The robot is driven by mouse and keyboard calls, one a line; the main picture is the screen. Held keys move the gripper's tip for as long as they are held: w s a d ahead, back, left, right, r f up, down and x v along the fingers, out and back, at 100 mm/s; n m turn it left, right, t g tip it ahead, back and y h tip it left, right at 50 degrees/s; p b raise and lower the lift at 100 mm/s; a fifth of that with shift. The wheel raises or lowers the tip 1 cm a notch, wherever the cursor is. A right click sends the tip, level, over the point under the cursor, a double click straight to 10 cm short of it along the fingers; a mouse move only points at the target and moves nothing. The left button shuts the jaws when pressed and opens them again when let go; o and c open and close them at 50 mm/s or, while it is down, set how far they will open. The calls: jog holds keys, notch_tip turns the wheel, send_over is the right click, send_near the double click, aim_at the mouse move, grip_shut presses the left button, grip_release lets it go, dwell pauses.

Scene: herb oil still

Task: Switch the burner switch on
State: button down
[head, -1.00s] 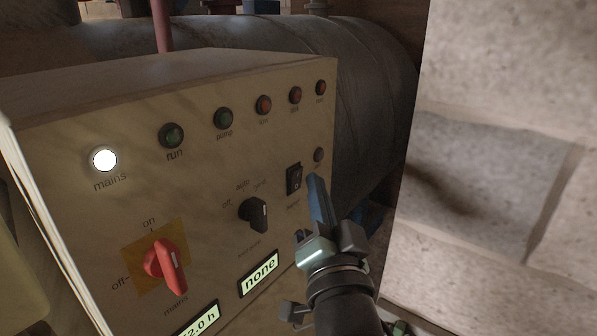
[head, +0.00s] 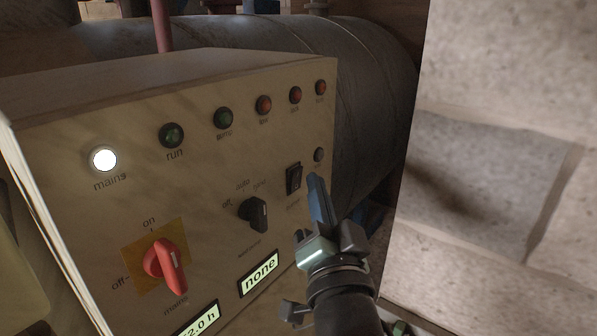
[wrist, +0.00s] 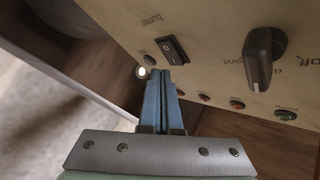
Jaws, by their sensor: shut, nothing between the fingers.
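The burner switch (head: 294,179) is a small black rocker on the right part of the beige control panel. It also shows in the wrist view (wrist: 173,49), with a white mark on it. My gripper (head: 314,178) is shut and empty. Its blue fingers point up at the panel, just right of the switch in the head view. In the wrist view the fingertips (wrist: 158,72) lie just beside one end of the rocker. I cannot tell whether they touch the panel.
The panel (head: 80,215) carries a red mains knob (head: 165,266), a black selector knob (head: 253,214), a lit white mains lamp (head: 103,160) and several unlit lamps. A stone wall (head: 490,170) stands close on the right. A large metal drum (head: 375,90) lies behind.

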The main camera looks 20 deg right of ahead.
dwell(0.4)
jog(key=shift+w+a, duration=0.25)
jog(key=shift+w, duration=0.1)
jog(key=shift+w+a+r+p, duration=0.1)
jog(key=shift+w+a+p, duration=0.1)
jog(key=shift+p, duration=0.15)
dwell(0.7)
jog(key=shift+s+d+b, duration=0.3)
jog(key=shift+s+d, duration=0.2)
jog(key=shift+s, duration=0.1)
jog(key=s+d+b, duration=0.1)
jog(key=s, duration=0.1)
jog(key=s+d+b, duration=0.1)
jog(key=s+d, duration=0.1)
jog(key=shift+f, duration=0.4)
